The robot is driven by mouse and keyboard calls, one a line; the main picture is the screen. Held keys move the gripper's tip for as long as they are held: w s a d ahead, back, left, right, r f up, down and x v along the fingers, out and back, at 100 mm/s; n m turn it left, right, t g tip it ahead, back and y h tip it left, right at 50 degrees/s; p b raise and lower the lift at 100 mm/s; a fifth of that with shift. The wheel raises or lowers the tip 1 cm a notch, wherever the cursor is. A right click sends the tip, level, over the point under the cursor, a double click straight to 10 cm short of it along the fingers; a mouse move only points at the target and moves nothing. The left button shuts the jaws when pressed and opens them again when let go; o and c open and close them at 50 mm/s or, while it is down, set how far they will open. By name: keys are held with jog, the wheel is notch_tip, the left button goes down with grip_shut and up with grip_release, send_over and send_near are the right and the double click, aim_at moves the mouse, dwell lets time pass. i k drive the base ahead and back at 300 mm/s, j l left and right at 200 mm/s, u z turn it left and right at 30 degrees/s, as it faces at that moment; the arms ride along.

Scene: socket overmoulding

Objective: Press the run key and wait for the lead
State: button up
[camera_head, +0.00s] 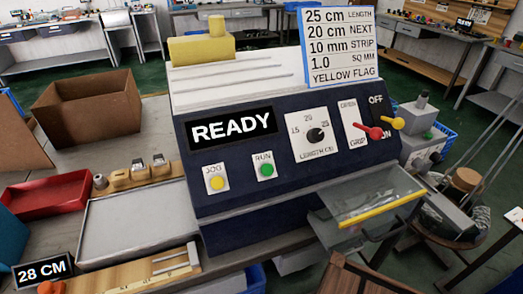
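The run key is a round green button (267,170) on a white plate marked RUN, on the sloped dark blue front of the machine (235,205). A yellow button (217,182) marked JOG is to its left. The display (232,129) above them reads READY. The length dial (315,135) points near the 25 mark. A red lever (368,131) stands by the OPEN and GRIP marks, and a yellow lever (392,122) by OFF and ON. No lead is clearly seen. My gripper is not in view.
A card (343,47) lists 25 cm length. A clear yellow-edged guard (375,212) juts out at the lower right. A grey tray (135,225), red bin (45,196), cardboard box (88,105) and 28 CM sign (43,270) are on the left. Space before the keys looks clear.

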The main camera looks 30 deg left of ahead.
aim_at(266, 169)
jog(key=k+j+u, duration=0.1)
jog(key=u, duration=0.3)
jog(key=k+j+u, duration=0.1)
jog(key=u, duration=0.25)
jog(key=j+u, duration=0.25)
jog(key=u, duration=0.15)
jog(key=k, duration=0.05)
